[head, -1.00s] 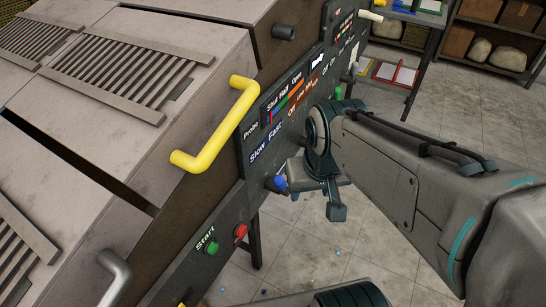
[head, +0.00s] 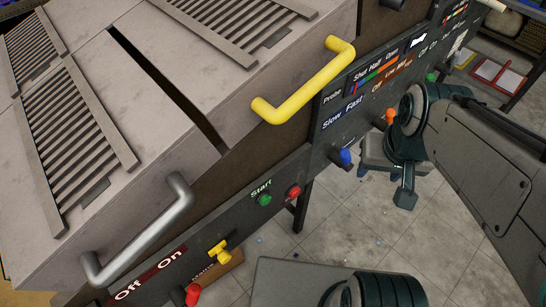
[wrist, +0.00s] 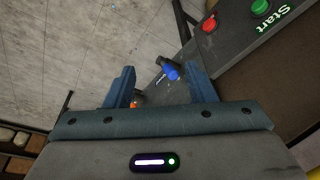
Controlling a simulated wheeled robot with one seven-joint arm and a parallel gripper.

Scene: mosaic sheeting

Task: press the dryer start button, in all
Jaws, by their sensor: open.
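The green start button (head: 264,199) sits under the white word "Start" on the dark front panel in the head view. It also shows at the top right of the wrist view (wrist: 286,6). A red button (head: 294,191) is just right of it, also in the wrist view (wrist: 209,24). My gripper (wrist: 160,78) is open, its two blue fingers apart, with a blue knob (wrist: 171,70) seen between them. I cannot tell how near the knob is. In the head view my gripper (head: 385,170) is right of the start button, apart from it, its fingers partly hidden.
A yellow handle (head: 305,88) and a grey metal handle (head: 140,240) stick out above the panel. A yellow knob (head: 219,251) and red knob (head: 193,294) sit lower left by "Off On". An orange knob (head: 390,116) is near my arm. Tiled floor (head: 345,225) lies open in front.

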